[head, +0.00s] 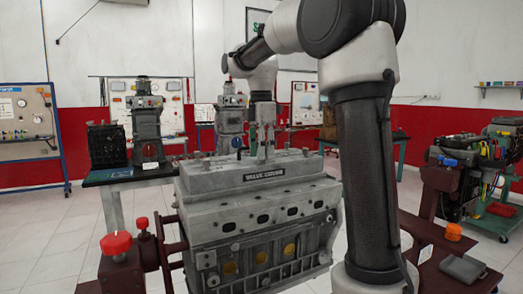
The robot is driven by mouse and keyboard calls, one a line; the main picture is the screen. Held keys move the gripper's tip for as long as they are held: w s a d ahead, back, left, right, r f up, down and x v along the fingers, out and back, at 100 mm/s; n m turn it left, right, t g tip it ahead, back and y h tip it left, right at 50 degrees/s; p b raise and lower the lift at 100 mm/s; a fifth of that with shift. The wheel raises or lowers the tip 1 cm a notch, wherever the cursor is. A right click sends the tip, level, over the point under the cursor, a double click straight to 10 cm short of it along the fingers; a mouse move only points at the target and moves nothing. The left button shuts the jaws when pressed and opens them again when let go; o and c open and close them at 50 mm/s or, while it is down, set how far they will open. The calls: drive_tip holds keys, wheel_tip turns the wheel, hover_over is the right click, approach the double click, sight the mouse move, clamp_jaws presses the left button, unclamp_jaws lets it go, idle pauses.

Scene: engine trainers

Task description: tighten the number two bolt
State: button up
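The grey engine (262,225) stands in front of me, its valve cover (225,176) on top with a dark label plate on the near side. Small bolts stick up along the cover; one bolt (239,154) shows left of my gripper and another (305,152) to the right. I see no readable numbers, so I cannot tell which is number two. My gripper (262,150) points down over the middle of the cover, its tips close to the top surface. The fingers are small and seen from afar; whether they hold a bolt cannot be told.
A red-knobbed stand (117,245) is at the near left. A bench (130,176) with a grey machine and a black crate (107,146) stands behind left. Another engine (480,165) is at the right. A red-brown surface (455,255) with an orange cap lies near right. Floor shows left.

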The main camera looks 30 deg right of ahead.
clamp_jaws()
